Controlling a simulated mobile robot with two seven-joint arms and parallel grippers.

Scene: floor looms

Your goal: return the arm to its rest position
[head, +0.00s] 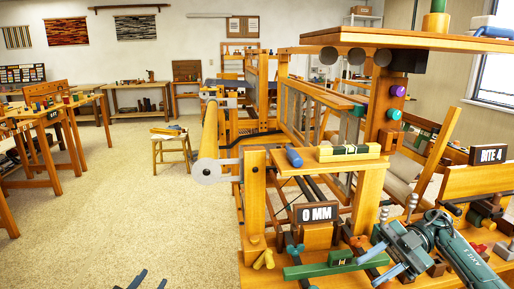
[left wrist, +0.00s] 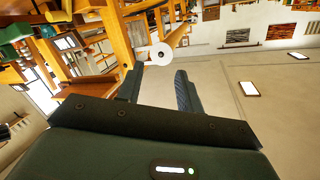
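My left gripper (head: 150,280) shows only as two dark fingertips at the bottom edge of the head view, over bare floor. In the left wrist view the left gripper (left wrist: 160,80) has its fingers spread apart with nothing between them. My right gripper (head: 380,262) is at the lower right of the head view, on the arm coming in from the right. Its two pale blue fingers are apart, and I see nothing held between them. They are close to the right end of a green bar (head: 320,269) on the loom's front; whether they touch it is unclear.
A large wooden floor loom (head: 255,210) fills the centre and right. A "0 MM" sign (head: 318,213), a blue cylinder (head: 294,157) and a "BITE 4" sign (head: 491,155) are on it. A stool (head: 171,152) stands behind. The floor (head: 110,215) at left is clear.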

